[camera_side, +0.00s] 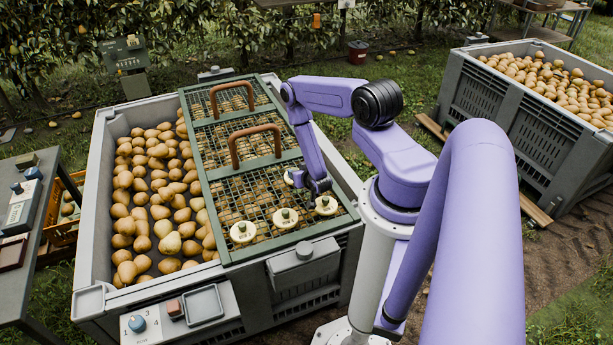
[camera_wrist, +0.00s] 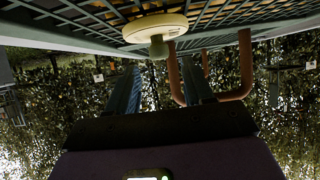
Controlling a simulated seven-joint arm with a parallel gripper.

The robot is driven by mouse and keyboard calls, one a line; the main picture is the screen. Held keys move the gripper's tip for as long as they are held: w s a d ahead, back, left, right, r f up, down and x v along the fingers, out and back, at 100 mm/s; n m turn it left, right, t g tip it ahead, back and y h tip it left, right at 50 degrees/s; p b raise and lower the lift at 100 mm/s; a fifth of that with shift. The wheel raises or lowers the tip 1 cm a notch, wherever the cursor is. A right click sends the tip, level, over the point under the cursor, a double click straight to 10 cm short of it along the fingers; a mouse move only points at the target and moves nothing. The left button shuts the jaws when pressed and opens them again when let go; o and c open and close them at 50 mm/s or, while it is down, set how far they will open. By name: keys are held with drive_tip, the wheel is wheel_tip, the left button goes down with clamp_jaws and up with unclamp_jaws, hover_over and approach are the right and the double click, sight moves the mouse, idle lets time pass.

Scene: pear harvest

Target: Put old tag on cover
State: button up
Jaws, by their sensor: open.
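The cover (camera_side: 211,123) is a green-framed mesh lid with two brown handles, lying over the right part of the pear bin. Three round cream tags with green knobs sit in a row near its front edge: left (camera_side: 243,232), middle (camera_side: 285,218) and right (camera_side: 326,206). Another pale round piece (camera_side: 291,177) shows partly behind my gripper (camera_side: 316,197). I cannot tell which tag is the old one. My gripper is open and low over the cover, close to the right tag. In the wrist view, a cream tag (camera_wrist: 155,28) with its knob lies beyond and between my open fingers (camera_wrist: 160,85).
The brown handles (camera_side: 254,143) stand up from the cover behind my gripper; one (camera_wrist: 246,65) also shows in the wrist view. Loose pears (camera_side: 160,190) fill the bin's open left part. A control panel (camera_side: 180,315) with a small tray is at the bin's front.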

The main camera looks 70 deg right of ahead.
drive_tip(key=v, duration=0.8)
drive_tip(key=w+a+r+n+y, duration=0.2)
drive_tip(key=w+a+r+y, duration=0.1)
drive_tip(key=w+a, duration=0.3)
drive_tip(key=w+a+r+n+y, duration=0.3)
drive_tip(key=w+a, duration=0.1)
drive_tip(key=w, duration=0.4)
drive_tip(key=a+r+n+g+y, duration=0.1)
drive_tip(key=a+r+n+y, duration=0.15)
drive_tip(key=a+r, duration=0.4)
drive_tip(key=a+r+n+g+y, duration=0.2)
drive_tip(key=a+r+n, duration=0.1)
drive_tip(key=a, duration=0.7)
drive_tip(key=s+a+r+n+g, duration=0.3)
drive_tip(key=s+a+r+n, duration=0.4)
drive_tip(key=s+r, duration=0.5)
drive_tip(key=s+d+r+n+g, duration=0.1)
drive_tip(key=s+r+n, duration=0.1)
drive_tip(key=s, duration=0.5)
drive_tip(key=s+d+r+n+g+h, duration=0.1)
drive_tip(key=s+d+r+n, duration=0.1)
drive_tip(key=s+r, duration=0.3)
drive_tip(key=s, duration=0.3)
